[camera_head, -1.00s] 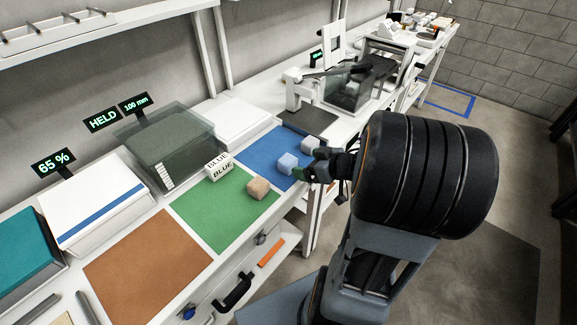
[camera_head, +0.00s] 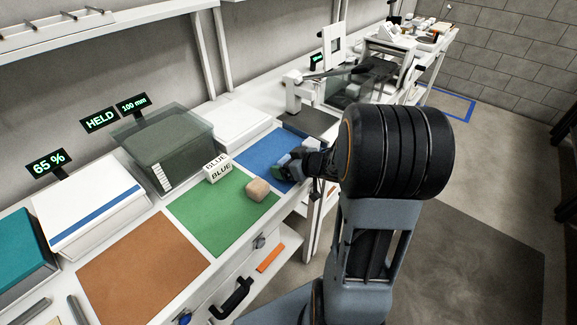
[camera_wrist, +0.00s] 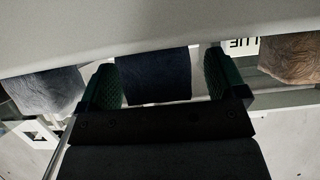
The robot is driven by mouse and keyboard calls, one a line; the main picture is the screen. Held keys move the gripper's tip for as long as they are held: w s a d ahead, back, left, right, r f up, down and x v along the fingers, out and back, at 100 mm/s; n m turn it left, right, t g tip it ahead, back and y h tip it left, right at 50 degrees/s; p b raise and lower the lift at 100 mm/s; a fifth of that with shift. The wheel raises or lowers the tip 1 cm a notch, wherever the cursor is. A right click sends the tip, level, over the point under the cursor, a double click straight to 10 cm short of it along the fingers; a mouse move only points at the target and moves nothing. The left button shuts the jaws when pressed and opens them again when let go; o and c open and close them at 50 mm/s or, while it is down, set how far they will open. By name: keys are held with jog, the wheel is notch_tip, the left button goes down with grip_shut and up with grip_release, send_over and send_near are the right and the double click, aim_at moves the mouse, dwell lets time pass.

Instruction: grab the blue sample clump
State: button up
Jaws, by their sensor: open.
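The blue sample clump (camera_wrist: 158,78) looks dark blue in the wrist view, where it sits between the two green-padded fingers of my gripper (camera_wrist: 162,82). The jaws are open, with a gap visible on each side of the clump. In the head view my gripper (camera_head: 285,164) is low over the blue mat (camera_head: 262,150), and it hides most of the clump there.
A greyish clump (camera_wrist: 45,90) lies just left of the jaws in the wrist view. A tan clump (camera_head: 257,189) sits on the green mat (camera_head: 220,218), near a block lettered BLUE (camera_head: 219,174). A clear-lidded hopper (camera_head: 170,150) stands behind. The orange-brown mat (camera_head: 145,262) is bare.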

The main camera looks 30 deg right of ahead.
jog(key=shift+c, duration=0.4)
jog(key=c, duration=0.9)
jog(key=shift+c, duration=0.3)
